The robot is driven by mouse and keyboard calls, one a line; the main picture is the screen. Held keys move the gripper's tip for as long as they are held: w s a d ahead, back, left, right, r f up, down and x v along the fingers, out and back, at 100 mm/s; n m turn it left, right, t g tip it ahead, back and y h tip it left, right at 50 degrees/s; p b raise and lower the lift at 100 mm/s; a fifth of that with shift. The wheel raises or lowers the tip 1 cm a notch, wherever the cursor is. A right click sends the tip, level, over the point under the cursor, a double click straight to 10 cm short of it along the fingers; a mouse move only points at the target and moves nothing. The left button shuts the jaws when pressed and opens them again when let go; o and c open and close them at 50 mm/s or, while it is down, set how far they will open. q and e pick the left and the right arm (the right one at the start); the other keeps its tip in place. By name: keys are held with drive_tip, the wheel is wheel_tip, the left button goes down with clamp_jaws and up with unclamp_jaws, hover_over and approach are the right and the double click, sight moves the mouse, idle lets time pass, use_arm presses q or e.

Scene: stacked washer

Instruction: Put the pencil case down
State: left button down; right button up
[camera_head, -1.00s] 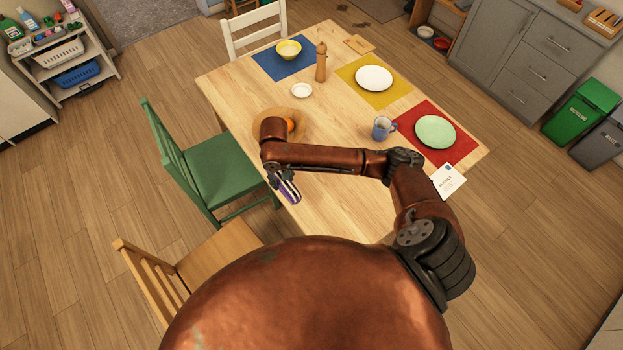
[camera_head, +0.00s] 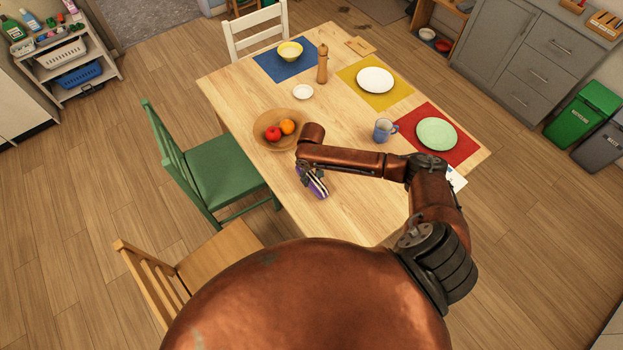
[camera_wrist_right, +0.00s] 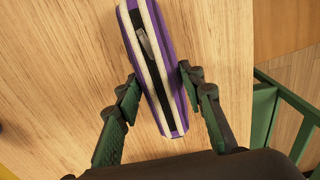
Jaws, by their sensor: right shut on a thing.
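The pencil case (camera_head: 318,188), purple with cream stripes and a dark zip side, is in my right gripper (camera_head: 308,177) over the near left part of the wooden table (camera_head: 350,215). In the right wrist view the case (camera_wrist_right: 153,50) extends lengthwise away from the palm, between the two fingers of the right gripper (camera_wrist_right: 158,82). The gripper is shut on it. The table top lies below the case; whether they touch I cannot tell. My left gripper is not in view.
A wooden bowl (camera_head: 263,140) with fruit stands just beyond the gripper. A blue mug (camera_head: 384,130) and a red mat (camera_head: 462,150) with a green plate (camera_head: 436,133) are to the right. A green chair (camera_head: 212,168) stands at the left edge. The near table top is clear.

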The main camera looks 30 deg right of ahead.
sight(312, 177)
drive_tip(key=shift+f, duration=0.65)
drive_tip(key=shift+f, duration=0.1)
drive_tip(key=o, duration=1.3)
wheel_tip(312, 177, up, 12)
drive_tip(key=shift+r+p, duration=0.1)
drive_tip(key=shift+p, duration=0.3)
